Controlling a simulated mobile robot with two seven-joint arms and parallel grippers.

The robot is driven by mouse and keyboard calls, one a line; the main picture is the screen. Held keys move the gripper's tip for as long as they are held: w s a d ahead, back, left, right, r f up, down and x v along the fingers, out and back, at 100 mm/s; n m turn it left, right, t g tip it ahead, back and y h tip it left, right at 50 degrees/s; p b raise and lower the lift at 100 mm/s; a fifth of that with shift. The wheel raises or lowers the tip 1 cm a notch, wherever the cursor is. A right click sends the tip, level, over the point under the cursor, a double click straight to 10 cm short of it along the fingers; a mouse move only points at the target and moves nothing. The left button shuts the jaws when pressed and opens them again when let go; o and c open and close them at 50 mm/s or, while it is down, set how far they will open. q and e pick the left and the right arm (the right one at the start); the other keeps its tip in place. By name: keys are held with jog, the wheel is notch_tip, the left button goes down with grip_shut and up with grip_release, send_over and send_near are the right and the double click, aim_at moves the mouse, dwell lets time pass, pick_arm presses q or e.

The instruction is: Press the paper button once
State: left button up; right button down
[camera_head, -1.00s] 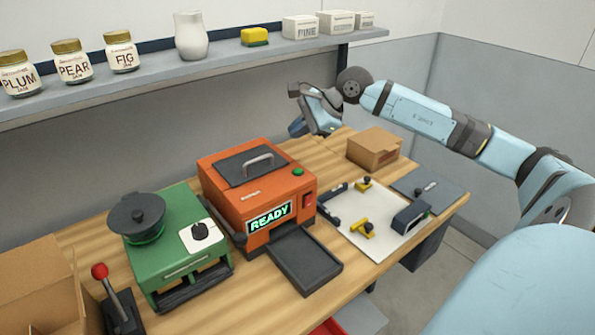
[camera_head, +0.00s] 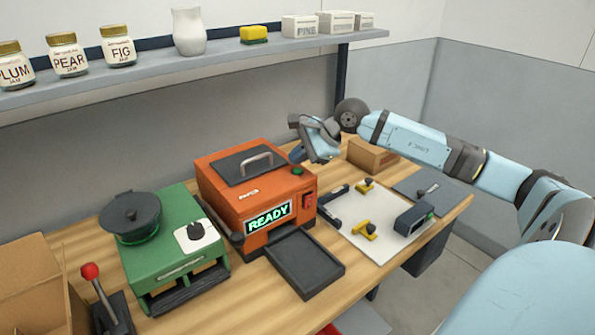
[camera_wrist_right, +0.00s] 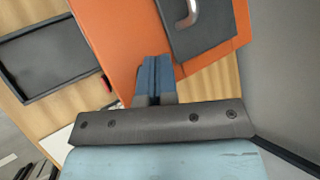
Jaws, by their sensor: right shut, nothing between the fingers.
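The orange machine (camera_head: 230,205) stands on the wooden bench, with a lit "READY" display and small lettering on its front that is too blurred to read surely. No button is clearly marked as paper. My right gripper (camera_head: 297,154) is just behind and above the green button, apart from it. In the right wrist view its blue fingers (camera_wrist_right: 153,70) are shut and empty over the orange top (camera_wrist_right: 118,40); the green button is hidden there. My left gripper is out of view.
A green machine (camera_head: 172,255) stands left of the orange one. A dark tray (camera_head: 305,262) lies in front. A cardboard box (camera_head: 371,156) and a white board (camera_head: 378,222) with yellow parts are at right. A shelf (camera_head: 230,57) with jars runs above.

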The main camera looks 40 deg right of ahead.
pick_arm(q)
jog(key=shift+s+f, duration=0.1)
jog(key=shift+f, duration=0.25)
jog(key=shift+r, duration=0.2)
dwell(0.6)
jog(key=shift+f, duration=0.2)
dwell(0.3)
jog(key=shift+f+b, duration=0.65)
jog(key=shift+b, duration=0.05)
pick_arm(e)
jog(key=shift+f, duration=0.5)
